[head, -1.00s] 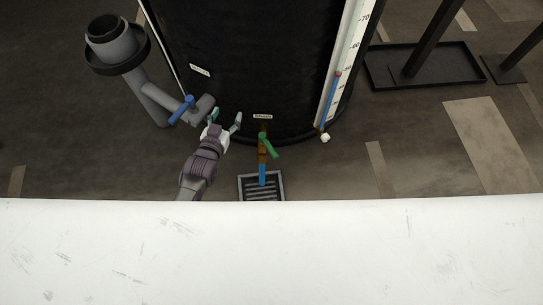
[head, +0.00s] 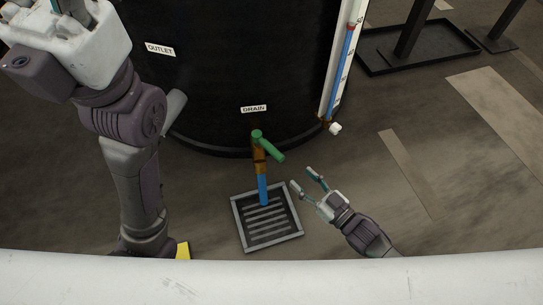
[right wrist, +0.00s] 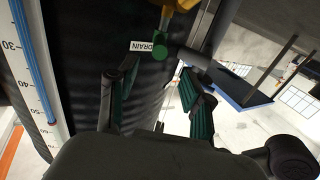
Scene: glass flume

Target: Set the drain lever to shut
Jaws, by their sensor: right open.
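The drain lever (head: 270,148) is a green handle on a brass valve (head: 260,160), under the DRAIN label (head: 254,109) on the black tank. It slants down to the right, away from the tank. A blue pipe (head: 263,188) runs below the valve. The lever's rounded green end (right wrist: 159,53) shows in the right wrist view. My right gripper (head: 303,178) is open and empty, right of the blue pipe and apart from the lever. My left gripper (head: 48,8) is at the top left, its fingers partly cut off by the frame edge.
A floor grate (head: 266,241) lies under the pipe. The level gauge (head: 340,75), with a white knob (head: 335,128) at its foot, stands on the tank's right. A black tray stand (head: 420,65) is at the back right. Floor right of my right gripper is clear.

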